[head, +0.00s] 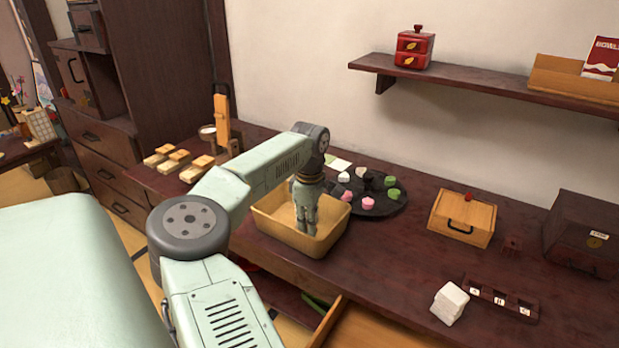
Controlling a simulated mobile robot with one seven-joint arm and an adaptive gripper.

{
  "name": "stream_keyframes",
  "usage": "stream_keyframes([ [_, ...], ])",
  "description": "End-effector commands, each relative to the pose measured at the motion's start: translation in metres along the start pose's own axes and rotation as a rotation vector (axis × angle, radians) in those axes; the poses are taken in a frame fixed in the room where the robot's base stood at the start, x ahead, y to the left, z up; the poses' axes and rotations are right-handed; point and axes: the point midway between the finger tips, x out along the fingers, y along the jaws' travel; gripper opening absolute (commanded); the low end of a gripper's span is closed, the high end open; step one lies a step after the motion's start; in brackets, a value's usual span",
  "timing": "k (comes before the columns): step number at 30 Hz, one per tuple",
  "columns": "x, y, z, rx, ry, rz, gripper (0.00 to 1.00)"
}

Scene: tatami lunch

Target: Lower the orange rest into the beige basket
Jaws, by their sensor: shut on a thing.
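The beige basket (282,234) stands on the dark wooden counter, near its front edge and at the middle of the head view. It is an open, low-walled container. My gripper (306,229) points straight down into the basket, with its fingertips below the rim level as seen here. The gripper is shut on the orange rest, but the fingers and basket walls hide the rest from this view. I cannot tell whether the rest touches the basket floor.
A dark round tray (378,208) with several coloured sweets lies behind the basket. A wooden box (462,219) with a handle, stacked white blocks (449,303) and a dark chest (582,234) stand right. An open drawer (372,330) juts out below.

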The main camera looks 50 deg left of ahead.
Motion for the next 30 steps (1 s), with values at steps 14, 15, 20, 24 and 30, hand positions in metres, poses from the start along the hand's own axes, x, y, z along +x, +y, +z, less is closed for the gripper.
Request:
stream_keyframes([
  [14, 0.005, 0.000, 0.000, 0.000, 0.000, 0.000, 0.00],
  [15, 0.005, 0.000, 0.000, 0.000, 0.000, 0.000, 0.00],
  [20, 0.008, 0.000, 0.000, 0.000, 0.000, 0.000, 0.00],
  [24, 0.010, 0.000, 0.000, 0.000, 0.000, 0.000, 0.00],
  [30, 0.013, 0.000, 0.000, 0.000, -0.001, 0.000, 0.00],
])
